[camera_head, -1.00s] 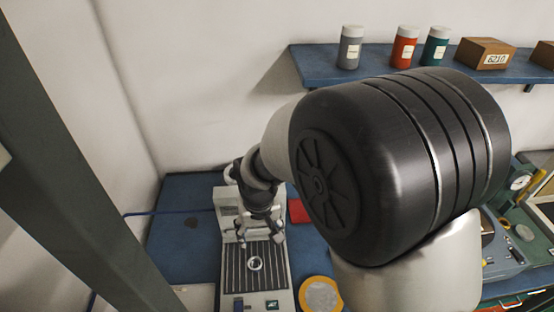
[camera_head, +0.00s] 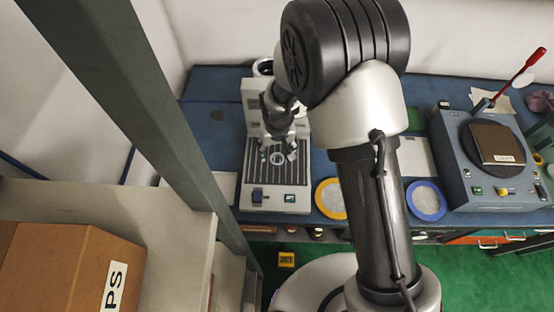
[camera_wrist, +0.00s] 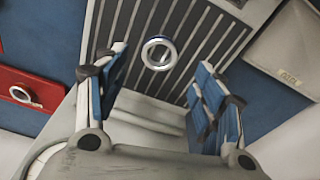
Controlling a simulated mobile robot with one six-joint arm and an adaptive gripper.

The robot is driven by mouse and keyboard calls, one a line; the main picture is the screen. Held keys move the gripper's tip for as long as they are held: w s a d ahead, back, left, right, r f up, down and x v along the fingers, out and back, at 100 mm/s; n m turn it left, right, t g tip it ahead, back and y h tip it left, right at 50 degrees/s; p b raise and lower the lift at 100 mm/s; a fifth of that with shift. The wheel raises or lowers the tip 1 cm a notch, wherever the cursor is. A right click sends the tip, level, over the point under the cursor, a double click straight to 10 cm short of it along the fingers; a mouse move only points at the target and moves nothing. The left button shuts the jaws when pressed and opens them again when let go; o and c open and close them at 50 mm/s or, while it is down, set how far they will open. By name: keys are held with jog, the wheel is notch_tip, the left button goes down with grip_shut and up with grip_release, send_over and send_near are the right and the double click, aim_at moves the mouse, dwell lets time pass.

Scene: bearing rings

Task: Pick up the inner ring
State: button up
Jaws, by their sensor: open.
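A small shiny metal ring (camera_wrist: 159,53) lies flat on the dark grooved plate (camera_wrist: 190,45) of a grey bench machine (camera_head: 253,105). The ring also shows in the head view (camera_head: 276,158), partly covered by my gripper. My gripper (camera_head: 284,152) is over the plate, pointing down. In the wrist view my gripper (camera_wrist: 158,78) is open and empty, its blue-padded fingers spread wide. The ring appears between and beyond the fingertips, apart from both. A second ring (camera_wrist: 20,94) lies on a red tray (camera_wrist: 38,88) at the left. The pictures do not label either ring.
A yellow-rimmed disc (camera_head: 329,199) and a blue-rimmed disc (camera_head: 426,200) lie right of the machine. A blue-grey device with a black turntable (camera_head: 466,143) stands further right. A grey post (camera_head: 175,120) and a cardboard box (camera_head: 68,265) are at the left.

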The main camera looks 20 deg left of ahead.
aim_at(277, 160)
jog(key=f+b, duration=0.1)
jog(key=f, duration=0.4)
jog(key=shift+w+f, duration=0.15)
jog(key=shift+w, duration=0.05)
jog(key=c, duration=1.3)
